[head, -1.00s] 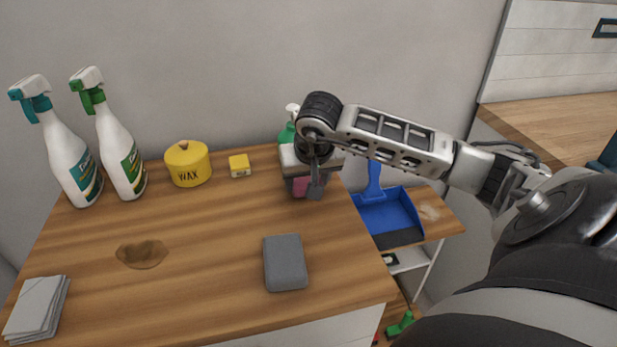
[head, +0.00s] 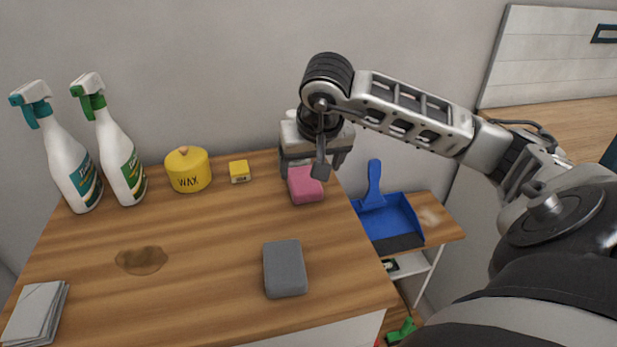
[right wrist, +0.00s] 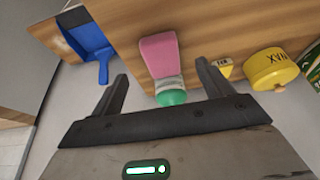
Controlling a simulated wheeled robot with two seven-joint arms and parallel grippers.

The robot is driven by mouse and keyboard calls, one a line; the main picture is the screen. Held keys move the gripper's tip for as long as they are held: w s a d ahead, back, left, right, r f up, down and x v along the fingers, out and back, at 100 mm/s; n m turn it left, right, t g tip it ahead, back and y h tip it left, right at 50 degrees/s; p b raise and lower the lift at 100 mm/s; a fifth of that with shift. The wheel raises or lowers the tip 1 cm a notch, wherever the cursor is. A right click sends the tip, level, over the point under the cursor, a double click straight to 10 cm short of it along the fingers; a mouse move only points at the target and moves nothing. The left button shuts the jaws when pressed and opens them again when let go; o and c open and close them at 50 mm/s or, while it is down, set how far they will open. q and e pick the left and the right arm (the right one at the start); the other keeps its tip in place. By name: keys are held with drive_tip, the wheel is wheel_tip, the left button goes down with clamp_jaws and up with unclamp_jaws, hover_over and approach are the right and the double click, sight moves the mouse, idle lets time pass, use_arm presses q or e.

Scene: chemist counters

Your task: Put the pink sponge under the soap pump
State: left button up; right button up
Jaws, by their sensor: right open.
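The pink sponge (head: 306,188) lies on the wooden counter near its back right, and it also shows in the right wrist view (right wrist: 158,52). The soap pump, with a green part (right wrist: 171,98) and a paler part, adjoins the sponge's wall-side end in the right wrist view. I cannot tell whether it stands on the sponge or behind it. In the head view it is mostly hidden by my right gripper (head: 311,170). That gripper is open above the sponge and pump, with its fingers (right wrist: 161,70) apart on either side. My left gripper is not in view.
A yellow wax tin (head: 188,172), a small yellow box (head: 239,172) and two spray bottles (head: 122,155) stand along the wall. A grey block (head: 285,269) lies near the front. A blue dustpan (head: 388,219) is off the right edge. The counter's middle is mostly clear.

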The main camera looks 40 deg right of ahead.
drive_tip(key=v, duration=0.4)
drive_tip(key=shift+r, duration=0.1)
idle(0.5)
